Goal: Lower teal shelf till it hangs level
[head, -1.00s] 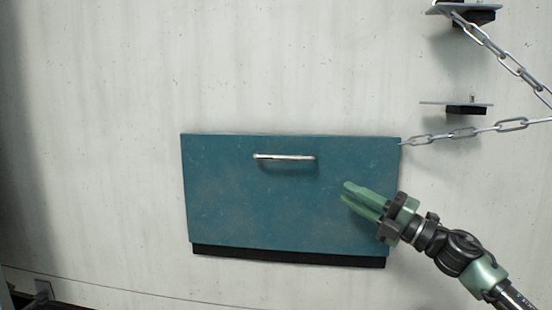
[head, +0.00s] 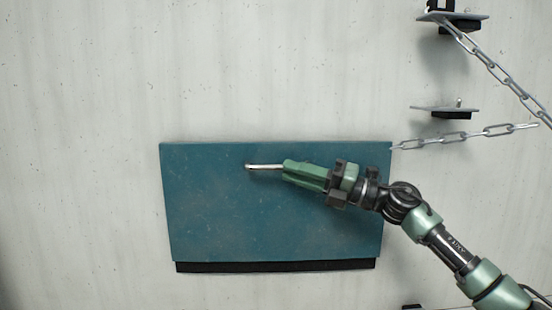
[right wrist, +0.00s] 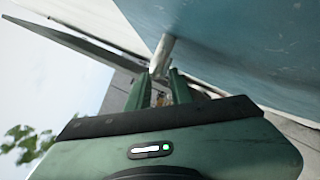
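The teal shelf (head: 270,220) is a flat panel that stands folded up against the pale wall, with a black strip (head: 275,267) along its bottom edge. Its metal bar handle (head: 264,167) is near the top of the panel. My right gripper (head: 287,168) is at the handle's right part, and its green fingers hide that part in the head view. In the right wrist view, the fingers (right wrist: 159,88) are apart, with a metal post of the handle (right wrist: 161,56) by the tips, close to the teal face. My left gripper is not in view.
A chain (head: 465,135) runs right from the shelf's upper right corner. Another chain (head: 500,75) slants down from the upper wall bracket (head: 455,18). A second bracket (head: 450,110) sits below it. The wall left of the shelf is bare.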

